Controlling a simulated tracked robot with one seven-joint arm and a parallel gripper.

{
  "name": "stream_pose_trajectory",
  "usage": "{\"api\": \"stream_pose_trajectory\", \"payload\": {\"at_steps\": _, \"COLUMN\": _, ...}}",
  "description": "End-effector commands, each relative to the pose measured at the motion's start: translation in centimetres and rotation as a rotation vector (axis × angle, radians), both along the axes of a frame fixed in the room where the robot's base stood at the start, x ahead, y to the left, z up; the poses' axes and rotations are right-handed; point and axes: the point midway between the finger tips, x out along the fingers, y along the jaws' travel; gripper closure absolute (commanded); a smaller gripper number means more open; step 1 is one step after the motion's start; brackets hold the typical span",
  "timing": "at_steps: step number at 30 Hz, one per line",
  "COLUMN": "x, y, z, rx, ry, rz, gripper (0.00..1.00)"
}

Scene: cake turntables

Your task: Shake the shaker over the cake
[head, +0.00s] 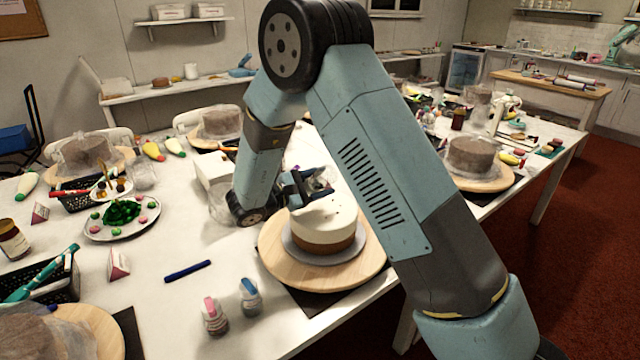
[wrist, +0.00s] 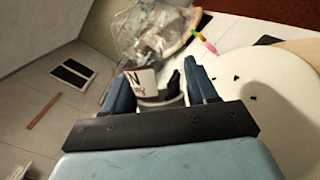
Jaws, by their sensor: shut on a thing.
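The cake (head: 328,238) has a white top and a brown lower band, and stands on a grey board on a round wooden turntable (head: 278,270). My gripper (head: 308,186) is low over the cake's back left part. In the wrist view my gripper (wrist: 162,88) is shut on the shaker (wrist: 142,82), whose white and dark red label faces the camera. The shaker is mostly hidden in the head view, and I cannot tell its exact tilt. The white cake top (wrist: 290,95) fills the right of the wrist view, with a few dark specks on it.
Two small shakers, one pink-topped (head: 214,316) and one blue-topped (head: 249,297), stand in front left of the turntable. A blue pen (head: 187,270) lies farther left. A plate (head: 95,228) of green and pink decorations is beyond. A wrapped cake (head: 476,157) stands on the right.

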Motion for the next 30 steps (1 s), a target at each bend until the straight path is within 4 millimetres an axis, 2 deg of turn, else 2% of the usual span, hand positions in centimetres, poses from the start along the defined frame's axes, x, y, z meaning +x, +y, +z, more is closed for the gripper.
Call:
{"api": "stream_pose_trajectory", "payload": {"at_steps": 5, "x": -0.5, "y": -0.8, "z": 1.0, "rx": 0.000, "ry": -0.001, "rz": 0.000, "gripper": 0.80}}
{"api": "stream_pose_trajectory", "payload": {"at_steps": 10, "x": 0.0, "y": 0.1, "z": -0.1, "rx": -0.005, "ry": 0.004, "rz": 0.000, "gripper": 0.80}}
{"api": "stream_pose_trajectory", "payload": {"at_steps": 17, "x": 0.0, "y": 0.1, "z": 0.1, "rx": -0.043, "ry": 0.025, "rz": -0.001, "gripper": 0.80}}
{"api": "stream_pose_trajectory", "payload": {"at_steps": 25, "x": -1.9, "y": 0.3, "z": -0.4, "rx": 0.120, "ry": -0.070, "rz": 0.000, "gripper": 0.80}}
{"api": "stream_pose_trajectory", "payload": {"at_steps": 30, "x": -2.3, "y": 0.4, "z": -0.6, "rx": 0.154, "ry": -0.090, "rz": 0.000, "gripper": 0.80}}
